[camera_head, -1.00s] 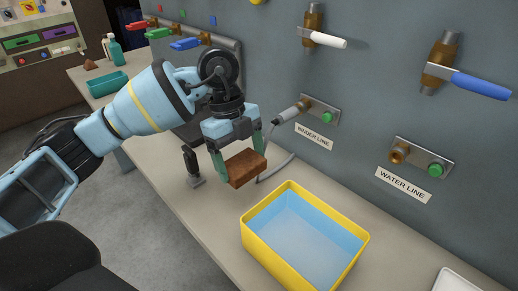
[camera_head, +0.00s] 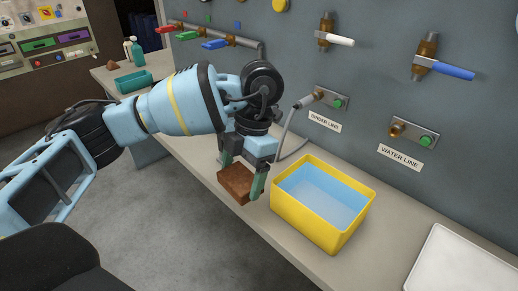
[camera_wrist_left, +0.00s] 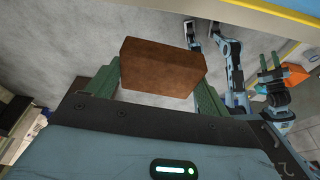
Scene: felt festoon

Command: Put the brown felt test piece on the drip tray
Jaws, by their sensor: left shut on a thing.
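The brown felt test piece (camera_head: 235,185) is a thick, brown block. My left gripper (camera_head: 241,178) is shut on it, with its green fingers on either side. In the head view they hang beside the counter's front edge, left of the yellow tub. The left wrist view also shows the block (camera_wrist_left: 160,68) between the fingers, with grey floor behind it. The drip tray appears to be the white, shallow tray (camera_head: 462,268) at the lower right. It looks empty, and its near part is cut off by the picture edge. My right gripper cannot be made out for certain.
A yellow tub (camera_head: 318,232) with a light blue inside stands on the counter (camera_head: 385,250) between the block and the tray. A grey hose (camera_head: 290,130) hangs from the wall fitting behind. Valve handles (camera_head: 450,68) stick out above. Bare counter lies between tub and tray.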

